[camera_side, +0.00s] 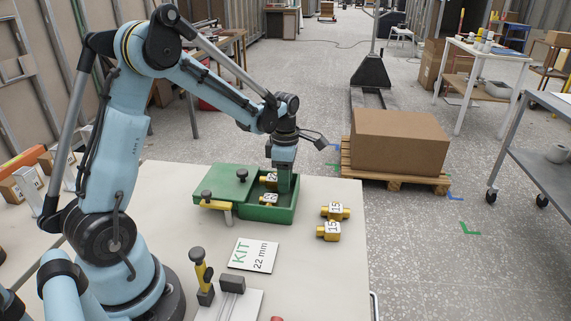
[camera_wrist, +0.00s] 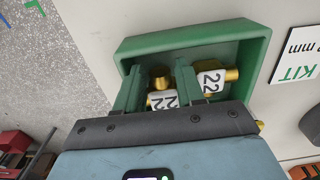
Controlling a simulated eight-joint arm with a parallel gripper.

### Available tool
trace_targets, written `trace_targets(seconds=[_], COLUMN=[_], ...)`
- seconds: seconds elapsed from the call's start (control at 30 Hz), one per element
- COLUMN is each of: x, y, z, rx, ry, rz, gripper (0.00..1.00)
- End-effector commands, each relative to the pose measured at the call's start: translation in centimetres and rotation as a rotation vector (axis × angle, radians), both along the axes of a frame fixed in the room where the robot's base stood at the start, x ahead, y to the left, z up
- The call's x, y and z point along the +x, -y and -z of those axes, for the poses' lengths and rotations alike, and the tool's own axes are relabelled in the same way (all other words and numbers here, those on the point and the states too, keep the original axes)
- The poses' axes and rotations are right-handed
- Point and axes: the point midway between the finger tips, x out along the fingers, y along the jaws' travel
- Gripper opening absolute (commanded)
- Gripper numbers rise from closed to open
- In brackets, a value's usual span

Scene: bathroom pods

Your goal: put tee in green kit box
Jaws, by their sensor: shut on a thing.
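The green kit box (camera_side: 283,215) stands on the bench, its right part open; in the wrist view its rim (camera_wrist: 190,38) surrounds the fingers. My gripper (camera_side: 284,180) reaches down into it. In the wrist view my gripper (camera_wrist: 158,88) is shut on a brass tee with a white "22" label (camera_wrist: 163,100); this held tee also shows at the far side in the side view (camera_side: 268,180). A second "22" tee (camera_wrist: 212,80) lies in the box beside the right finger; it is the nearer one in the side view (camera_side: 268,198). The held tee's underside is hidden.
Two brass tees marked "15" (camera_side: 335,211) (camera_side: 328,231) stand on the bench right of the box. A "KIT 22 mm" card (camera_side: 253,255) lies in front. A clamp (camera_side: 203,280) stands nearer.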

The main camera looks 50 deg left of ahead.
Motion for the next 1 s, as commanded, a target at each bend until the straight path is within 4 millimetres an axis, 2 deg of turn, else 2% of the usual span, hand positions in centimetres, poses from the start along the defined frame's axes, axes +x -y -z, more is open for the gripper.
trace_targets(seconds=[1.0], x=[0.0], y=[0.0], z=[1.4], rx=[0.0], ry=[0.0], rz=[0.0], gripper=[0.0])
